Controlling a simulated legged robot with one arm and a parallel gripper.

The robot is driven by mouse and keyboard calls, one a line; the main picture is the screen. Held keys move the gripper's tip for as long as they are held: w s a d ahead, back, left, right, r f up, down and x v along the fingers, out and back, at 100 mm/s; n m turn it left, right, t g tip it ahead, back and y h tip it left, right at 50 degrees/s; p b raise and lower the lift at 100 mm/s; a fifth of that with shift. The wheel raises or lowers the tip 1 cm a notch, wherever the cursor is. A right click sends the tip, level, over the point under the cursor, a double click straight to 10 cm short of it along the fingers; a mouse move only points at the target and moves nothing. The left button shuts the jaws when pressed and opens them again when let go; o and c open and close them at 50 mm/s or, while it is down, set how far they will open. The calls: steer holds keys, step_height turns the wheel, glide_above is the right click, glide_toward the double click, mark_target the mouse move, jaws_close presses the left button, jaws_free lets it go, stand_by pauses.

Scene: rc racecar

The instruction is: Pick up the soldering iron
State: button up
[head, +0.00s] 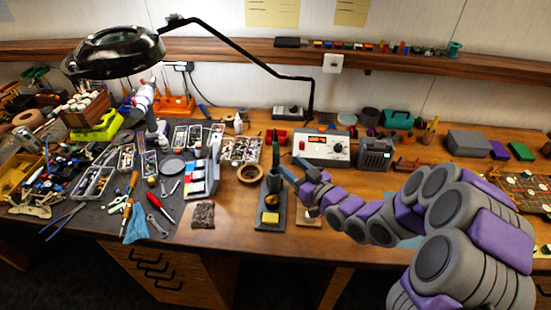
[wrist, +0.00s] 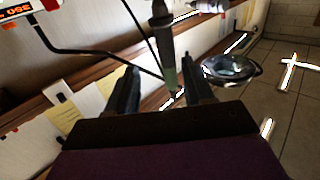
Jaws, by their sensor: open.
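The soldering iron (head: 275,152) stands roughly upright in its stand (head: 271,217), which has a yellow sponge at its front. In the head view my gripper (head: 288,174) reaches in from the right, close beside the iron. In the wrist view the iron (wrist: 164,45) shows as a dark, greenish handle between my two open fingers (wrist: 160,75). I cannot tell whether either finger touches it. The iron's lower end is hidden in the stand.
A soldering station (head: 322,148) with a red display stands behind the gripper. A magnifier lamp (head: 115,52) hangs above. Bare wood shows at the front edge.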

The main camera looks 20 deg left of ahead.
mark_target(278, 160)
steer(key=a, duration=0.1)
steer(key=w+a, duration=0.1)
steer(key=a, duration=0.1)
steer(key=a+f+b, duration=0.1)
steer(key=a, duration=0.1)
steer(key=shift+w+a, duration=0.2)
steer(key=shift+w, duration=0.2)
steer(key=shift+w+a+r, duration=0.1)
steer(key=shift+w+a, duration=0.25)
steer(key=shift+w, duration=0.05)
steer(key=shift+w+r, duration=0.1)
steer(key=shift+w, duration=0.05)
steer(key=shift+a, duration=0.35)
steer(key=c, duration=0.4)
steer(key=shift+d, duration=0.2)
jaws_close()
